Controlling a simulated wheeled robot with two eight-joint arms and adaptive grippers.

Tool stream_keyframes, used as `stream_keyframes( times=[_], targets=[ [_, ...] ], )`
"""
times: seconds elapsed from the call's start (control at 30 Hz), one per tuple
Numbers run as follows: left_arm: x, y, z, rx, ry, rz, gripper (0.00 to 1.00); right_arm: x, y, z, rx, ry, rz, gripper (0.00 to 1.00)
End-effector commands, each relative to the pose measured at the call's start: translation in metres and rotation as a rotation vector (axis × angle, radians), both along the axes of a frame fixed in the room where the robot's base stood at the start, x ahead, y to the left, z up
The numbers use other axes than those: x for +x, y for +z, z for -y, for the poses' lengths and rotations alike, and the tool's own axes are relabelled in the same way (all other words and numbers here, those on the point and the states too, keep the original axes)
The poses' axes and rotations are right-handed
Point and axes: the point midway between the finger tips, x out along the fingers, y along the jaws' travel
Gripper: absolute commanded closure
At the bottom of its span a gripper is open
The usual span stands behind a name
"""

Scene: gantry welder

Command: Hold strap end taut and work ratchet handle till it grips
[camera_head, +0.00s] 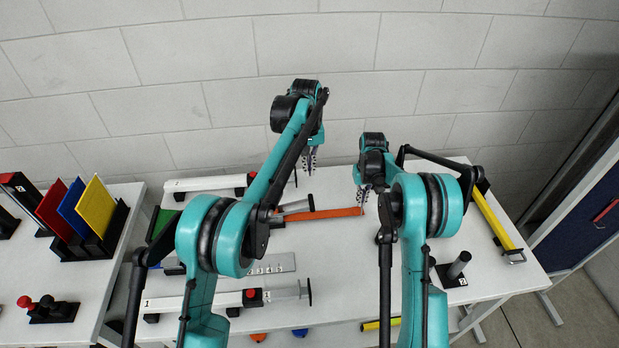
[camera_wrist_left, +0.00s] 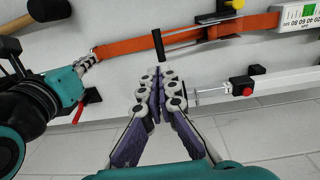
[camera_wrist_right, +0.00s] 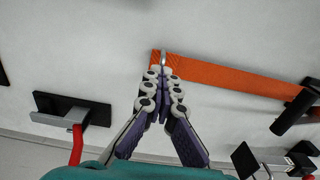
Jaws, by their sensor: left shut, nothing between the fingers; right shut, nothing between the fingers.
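The orange strap (camera_head: 330,213) lies across the table; it also shows in the left wrist view (camera_wrist_left: 125,48) and the right wrist view (camera_wrist_right: 235,78). The ratchet (camera_head: 296,209) sits on the strap, its handle with a black grip (camera_wrist_left: 158,44) sticking out sideways; the grip also shows in the right wrist view (camera_wrist_right: 294,112). My left gripper (camera_head: 310,168) is shut and empty, above the far side of the table, apart from the handle in its wrist view (camera_wrist_left: 160,72). My right gripper (camera_head: 362,196) is shut and empty at the strap's free end; its tips (camera_wrist_right: 163,74) overlap that end in view.
A white gauge box (camera_wrist_left: 300,16) is at the strap's other end. Long clamps with red buttons (camera_head: 251,297) lie along the near and far sides. A yellow bar (camera_head: 496,222) and a dark post (camera_head: 459,264) stand right. A wall (camera_head: 230,60) closes the back.

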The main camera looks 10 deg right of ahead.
Motion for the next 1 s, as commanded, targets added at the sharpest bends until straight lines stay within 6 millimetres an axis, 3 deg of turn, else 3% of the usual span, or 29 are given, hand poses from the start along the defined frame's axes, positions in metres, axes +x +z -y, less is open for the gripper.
stream_keyframes(
  times=[0.3, 0.53, 0.7, 1.0],
  targets=[
    [0.000, -0.068, 0.002, 0.000, -0.003, 0.000, 1.00, -0.002, -0.003, 0.001, -0.001, -0.001, -0.006, 1.00],
    [0.000, -0.108, 0.004, 0.000, -0.003, 0.000, 1.00, -0.002, -0.003, 0.001, -0.001, -0.001, -0.005, 1.00],
    [0.000, -0.122, 0.004, 0.000, -0.003, 0.000, 1.00, -0.002, -0.003, 0.001, -0.001, -0.001, -0.005, 1.00],
    [0.000, -0.126, 0.004, 0.000, -0.003, 0.000, 1.00, -0.002, -0.003, 0.001, -0.001, -0.001, -0.005, 1.00]
  ],
)
